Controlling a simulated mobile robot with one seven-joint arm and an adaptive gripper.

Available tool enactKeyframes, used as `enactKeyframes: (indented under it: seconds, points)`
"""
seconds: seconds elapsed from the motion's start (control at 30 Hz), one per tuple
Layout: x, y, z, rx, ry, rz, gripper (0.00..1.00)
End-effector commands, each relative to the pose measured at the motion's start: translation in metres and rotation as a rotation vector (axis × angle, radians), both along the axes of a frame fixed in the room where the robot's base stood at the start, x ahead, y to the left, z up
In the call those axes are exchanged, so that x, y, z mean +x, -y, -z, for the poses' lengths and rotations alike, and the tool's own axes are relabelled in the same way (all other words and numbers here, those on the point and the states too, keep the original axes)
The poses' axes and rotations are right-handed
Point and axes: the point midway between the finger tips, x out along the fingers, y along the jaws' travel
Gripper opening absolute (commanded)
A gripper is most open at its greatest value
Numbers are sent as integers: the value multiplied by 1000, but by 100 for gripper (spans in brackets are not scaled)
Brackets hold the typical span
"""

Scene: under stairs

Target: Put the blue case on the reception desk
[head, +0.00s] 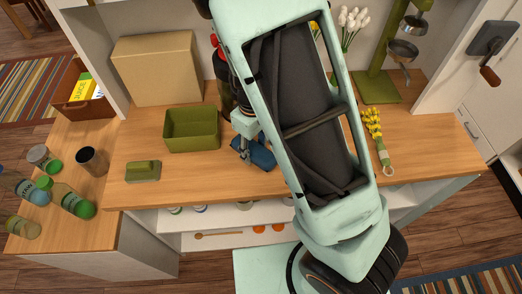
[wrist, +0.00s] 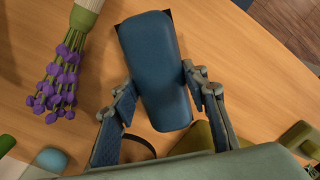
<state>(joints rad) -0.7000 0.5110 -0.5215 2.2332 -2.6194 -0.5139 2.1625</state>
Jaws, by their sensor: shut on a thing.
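The blue case (wrist: 155,65) is a rounded, oblong block between the two fingers of my gripper (wrist: 158,84) in the wrist view. My gripper is shut on it. In the head view the blue case (head: 259,153) shows under my gripper (head: 246,150), at the front middle of the wooden counter, partly hidden by my arm. I cannot tell whether it touches the wood or hangs just above it. The wooden counter (head: 228,186), apparently the reception desk, runs across the head view; my arm hides part of it.
A green bin (head: 191,130), green block (head: 143,171) and large tan box (head: 157,70) stand left of my gripper. A metal cup (head: 92,162) and several bottles crowd the far left. Yellow flowers (head: 374,124) lie at right; purple flowers (wrist: 60,80) lie beside the case. Bare wood fronts the bin.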

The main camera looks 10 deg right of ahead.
Motion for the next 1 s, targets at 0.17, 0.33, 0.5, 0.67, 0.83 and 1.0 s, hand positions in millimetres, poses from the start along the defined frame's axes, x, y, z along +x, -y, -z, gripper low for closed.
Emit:
enactKeyframes:
  seconds: [0.17, 0.33, 0.5, 0.67, 0.83, 1.0]
  points:
    - [-1, -8, 15, 3, 2, -2, 0]
    - [-2, -9, 15, 1, 0, 0, 0]
    - [-2, -9, 13, 1, 0, 0, 0]
    - [-3, -9, 15, 1, -1, -1, 0]
    - [-2, -9, 16, 1, 0, -1, 55]
    - [-3, -9, 16, 1, 0, -1, 59]
